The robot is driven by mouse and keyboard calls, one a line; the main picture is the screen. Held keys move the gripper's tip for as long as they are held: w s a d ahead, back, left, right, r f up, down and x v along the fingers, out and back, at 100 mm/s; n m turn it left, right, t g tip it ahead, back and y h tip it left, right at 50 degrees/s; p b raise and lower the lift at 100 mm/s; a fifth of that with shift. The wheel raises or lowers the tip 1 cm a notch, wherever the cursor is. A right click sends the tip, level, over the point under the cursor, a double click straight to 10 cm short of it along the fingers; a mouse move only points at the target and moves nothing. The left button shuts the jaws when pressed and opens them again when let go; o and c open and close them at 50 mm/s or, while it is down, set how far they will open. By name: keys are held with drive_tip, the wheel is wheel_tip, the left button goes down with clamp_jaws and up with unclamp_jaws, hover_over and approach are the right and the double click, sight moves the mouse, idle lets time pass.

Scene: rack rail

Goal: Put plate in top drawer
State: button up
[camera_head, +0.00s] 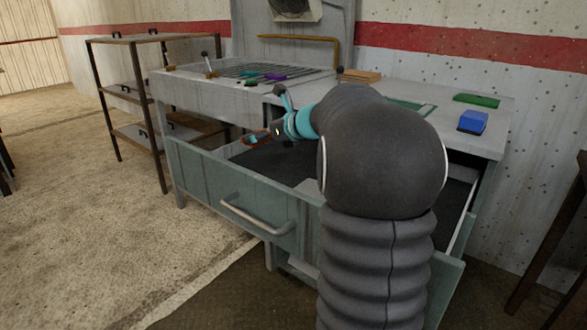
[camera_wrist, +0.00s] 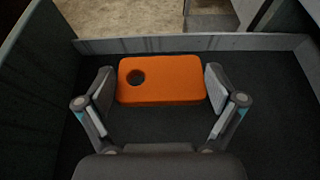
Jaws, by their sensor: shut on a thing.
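The plate (camera_wrist: 175,88) is an orange rectangular block with a round hole near its left end. My gripper (camera_wrist: 161,85) is shut on it, with one finger at each short end. In the head view my gripper (camera_head: 268,133) is inside the open top drawer (camera_head: 215,195), near its left end, and only a small reddish edge of the plate (camera_head: 255,139) shows. The drawer has a grey-green front, a bar handle and a dark floor (camera_wrist: 270,130). I cannot tell whether the plate touches that floor. My arm hides the drawer's middle.
The worktop (camera_head: 365,93) above the drawer holds a blue block (camera_head: 473,121), a green plate (camera_head: 476,100), a wooden block (camera_head: 361,75) and a grate (camera_head: 265,70) with small tools. A shelf rack (camera_head: 128,85) stands at left. A dark-legged table (camera_head: 560,220) is at right.

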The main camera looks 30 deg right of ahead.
sight(265, 170)
wheel_tip(265, 170, down, 9)
drive_tip(key=shift+s+d+r+b, duration=0.1)
drive_tip(key=shift+r+b, duration=0.05)
drive_tip(key=shift+b, duration=0.45)
drive_tip(key=o, duration=0.9)
drive_tip(key=shift+o, duration=0.2)
drive_tip(key=shift+s+r, duration=0.1)
drive_tip(key=v, duration=1.1)
drive_tip(key=shift+s+d+r, duration=0.15)
drive_tip(key=shift+s, duration=0.2)
